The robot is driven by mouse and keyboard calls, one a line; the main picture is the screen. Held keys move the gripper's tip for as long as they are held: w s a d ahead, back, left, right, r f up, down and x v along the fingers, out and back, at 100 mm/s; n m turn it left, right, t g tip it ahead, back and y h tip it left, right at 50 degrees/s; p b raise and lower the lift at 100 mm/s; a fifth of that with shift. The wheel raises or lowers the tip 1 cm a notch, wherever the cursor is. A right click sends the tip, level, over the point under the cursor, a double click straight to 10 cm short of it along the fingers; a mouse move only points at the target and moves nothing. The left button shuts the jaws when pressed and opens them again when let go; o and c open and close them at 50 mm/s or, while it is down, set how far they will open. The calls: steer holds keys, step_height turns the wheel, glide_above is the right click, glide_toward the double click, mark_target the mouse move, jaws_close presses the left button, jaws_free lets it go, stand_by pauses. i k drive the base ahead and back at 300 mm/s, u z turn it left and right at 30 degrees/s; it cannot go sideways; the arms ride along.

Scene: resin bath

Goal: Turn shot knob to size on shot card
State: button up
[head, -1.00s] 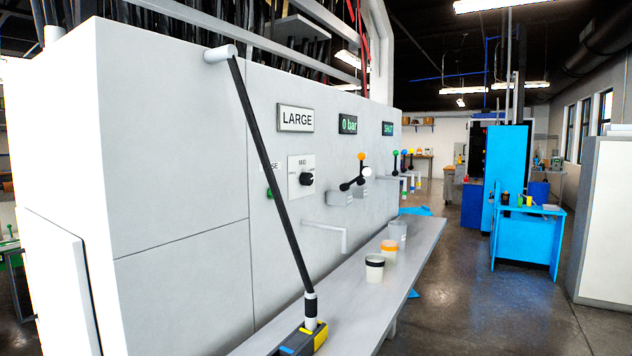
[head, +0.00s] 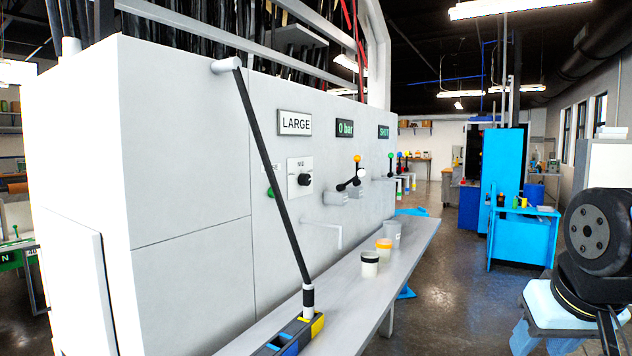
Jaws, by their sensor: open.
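The shot card (head: 295,123) reads LARGE and is fixed on the white machine's front panel, left of centre in the head view. The shot knob (head: 304,180) is a small black knob on a white plate (head: 299,166) below the card. The plate's top label seems to read MID, and its side labels are too small to read. The knob's exact pointing direction is too small to tell. My gripper is not in view; part of my arm (head: 590,240) shows at the right edge, well apart from the knob.
A black bar (head: 270,170) slants down in front of the panel to a blue and yellow block (head: 300,332) on the shelf (head: 405,262). Cups (head: 370,263) stand there. A lever with an orange ball (head: 357,158) and a 0 bar display (head: 345,128) are right of the knob.

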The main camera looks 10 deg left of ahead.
mark_target(304, 179)
steer(key=u, duration=0.1)
steer(key=i, duration=1)
steer(key=z, duration=0.1)
